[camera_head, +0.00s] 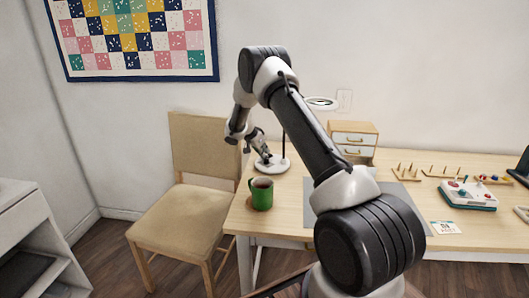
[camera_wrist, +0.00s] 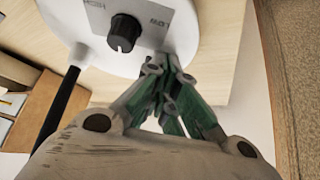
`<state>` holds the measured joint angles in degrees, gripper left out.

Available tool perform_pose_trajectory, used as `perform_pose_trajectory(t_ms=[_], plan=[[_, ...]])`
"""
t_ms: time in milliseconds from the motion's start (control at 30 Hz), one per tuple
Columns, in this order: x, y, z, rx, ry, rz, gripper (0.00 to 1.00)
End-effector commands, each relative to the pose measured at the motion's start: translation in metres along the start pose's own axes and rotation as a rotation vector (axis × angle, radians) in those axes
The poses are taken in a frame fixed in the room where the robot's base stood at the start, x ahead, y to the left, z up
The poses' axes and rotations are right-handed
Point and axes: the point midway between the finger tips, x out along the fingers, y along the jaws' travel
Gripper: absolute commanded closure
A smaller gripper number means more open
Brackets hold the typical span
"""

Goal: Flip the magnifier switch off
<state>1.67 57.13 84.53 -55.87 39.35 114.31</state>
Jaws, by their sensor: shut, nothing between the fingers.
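The magnifier has a round white base (camera_head: 281,166) at the table's back left corner, with a dark post and a ring-shaped lens (camera_head: 322,103) above. In the wrist view its base (camera_wrist: 190,35) fills the top. A black knob (camera_wrist: 124,32), the magnifier's switch, sits on a grey label with upside-down lettering that reads HIGH and LOW. The knob's exact setting is not clear. My gripper (camera_head: 265,158) is shut and empty at the base. In the wrist view its fingertips (camera_wrist: 160,65) are just below and right of the knob, apart from it; contact with the base cannot be told.
A green mug (camera_head: 262,197) stands in front of the base, near the table's left edge. A small drawer cabinet (camera_head: 353,139) is behind, to the right. A beige chair (camera_head: 178,218) stands left of the table. The magnifier's dark post (camera_wrist: 62,105) is left of my fingers in the wrist view.

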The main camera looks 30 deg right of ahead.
Motion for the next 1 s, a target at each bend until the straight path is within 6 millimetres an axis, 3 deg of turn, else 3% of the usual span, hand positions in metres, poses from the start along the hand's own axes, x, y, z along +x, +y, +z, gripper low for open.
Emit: perform_pose_trajectory(t_ms=[67,733,1000], plan=[[0.004,0.002,0.005,-0.004,-0.007,0.005,1.0],[0.008,0.003,-0.011,-0.002,-0.005,0.007,1.0],[-0.011,0.001,-0.032,0.0,-0.004,0.003,1.0]])
